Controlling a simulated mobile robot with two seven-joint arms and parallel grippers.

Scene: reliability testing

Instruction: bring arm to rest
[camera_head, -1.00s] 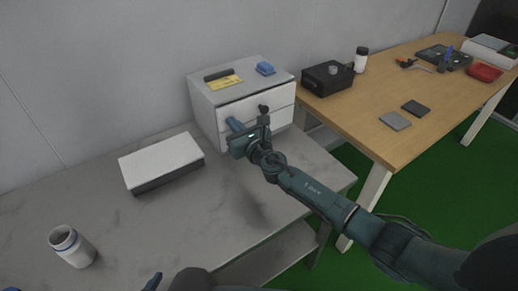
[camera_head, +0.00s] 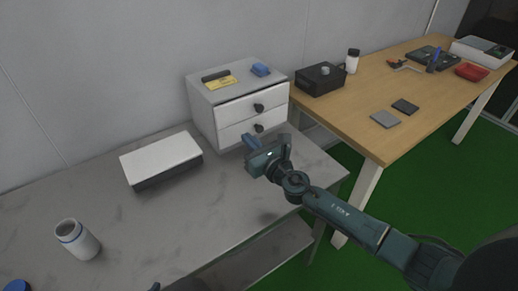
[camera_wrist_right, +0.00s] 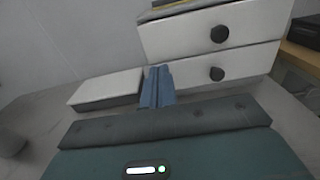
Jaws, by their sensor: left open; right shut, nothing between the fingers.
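My right gripper (camera_head: 250,142) is in front of the white drawer unit (camera_head: 203,112), above the grey table. Its blue fingers are together and empty, and they also show in the right wrist view (camera_wrist_right: 158,86). Both drawers look shut. The upper knob (camera_head: 258,108) and lower knob (camera_head: 258,128) are dark, and the fingers are apart from both. Of my left gripper (camera_head: 154,287), only a small tip shows at the bottom edge; the rest is out of frame.
A blue round thing (camera_head: 15,287) shows at the lower left corner. A wooden table (camera_head: 350,125) with several items stands at the right.

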